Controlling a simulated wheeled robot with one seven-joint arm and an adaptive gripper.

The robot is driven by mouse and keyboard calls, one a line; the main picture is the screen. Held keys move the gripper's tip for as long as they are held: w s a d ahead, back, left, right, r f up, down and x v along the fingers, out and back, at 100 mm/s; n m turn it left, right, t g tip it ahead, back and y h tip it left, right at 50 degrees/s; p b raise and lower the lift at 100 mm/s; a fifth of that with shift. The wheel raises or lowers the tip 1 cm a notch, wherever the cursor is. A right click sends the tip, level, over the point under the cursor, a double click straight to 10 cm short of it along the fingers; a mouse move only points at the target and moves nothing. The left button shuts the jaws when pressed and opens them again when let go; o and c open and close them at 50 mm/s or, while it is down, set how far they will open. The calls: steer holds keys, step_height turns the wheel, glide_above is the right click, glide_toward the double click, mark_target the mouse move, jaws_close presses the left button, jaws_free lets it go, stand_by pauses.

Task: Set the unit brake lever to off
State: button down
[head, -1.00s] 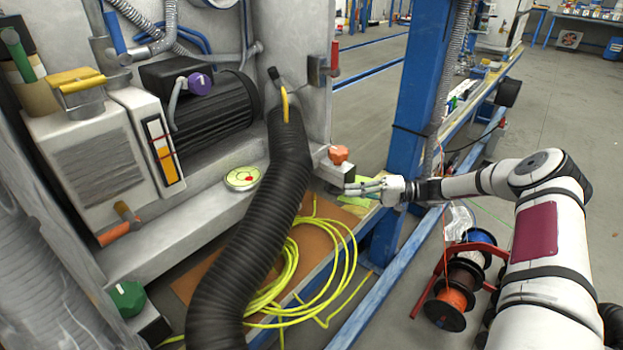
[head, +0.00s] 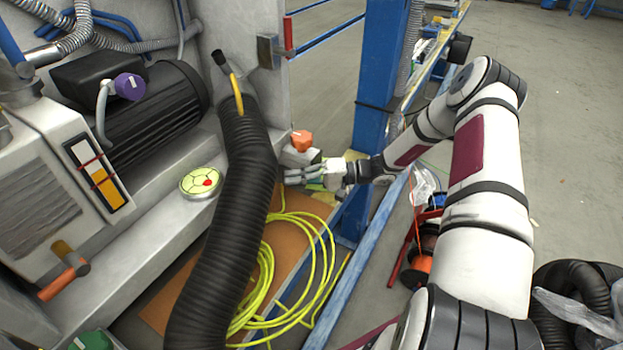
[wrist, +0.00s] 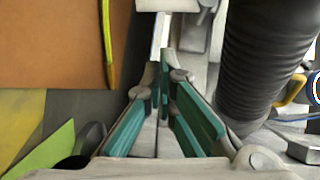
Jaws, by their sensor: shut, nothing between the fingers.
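No label shows which lever is the unit brake lever. A yellow lever with a black end (head: 230,80) stands at the top of the black hose. A red upright lever (head: 288,34) sits on a grey bracket at the panel's right edge. An orange handle (head: 62,283) sticks out at lower left. My gripper (head: 288,178) is shut and empty, pointing left, just below an orange knob (head: 301,140) on a small grey box. In the wrist view my gripper's green-padded fingers (wrist: 163,75) come together beside a pale metal part. Contact there cannot be told.
The thick black ribbed hose (head: 225,215) runs down just left of my gripper and also fills the right of the wrist view (wrist: 265,60). Yellow cable (head: 262,290) lies coiled on a brown board. A blue post (head: 375,100) stands behind my wrist. Cable reels lie right of the blue rail.

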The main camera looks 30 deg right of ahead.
steer(key=shift+s+a+f+b, duration=0.1)
steer(key=shift+s+a+b, duration=0.1)
steer(key=shift+a, duration=0.6)
steer(key=shift+s+a+f+b, duration=0.1)
steer(key=shift+s+a+b, duration=0.05)
steer(key=shift+a, duration=0.6)
steer(key=shift+s+a+f+b, duration=0.1)
steer(key=shift+s+a+b, duration=0.1)
steer(key=shift+a, duration=0.6)
steer(key=shift+s+a+f+m+y, duration=0.4)
steer(key=shift+a+m+y, duration=0.1)
steer(key=shift+a+m, duration=0.25)
steer(key=d, duration=0.1)
steer(key=w+d, duration=0.1)
steer(key=d, duration=0.1)
steer(key=d+b, duration=0.1)
steer(key=shift+w+d+f, duration=0.1)
steer(key=shift+w+d, duration=0.2)
steer(key=shift+d, duration=0.05)
steer(key=p+v, duration=0.2)
steer(key=v, duration=0.7)
steer(key=shift+s+d, duration=0.15)
steer(key=shift+s, duration=0.05)
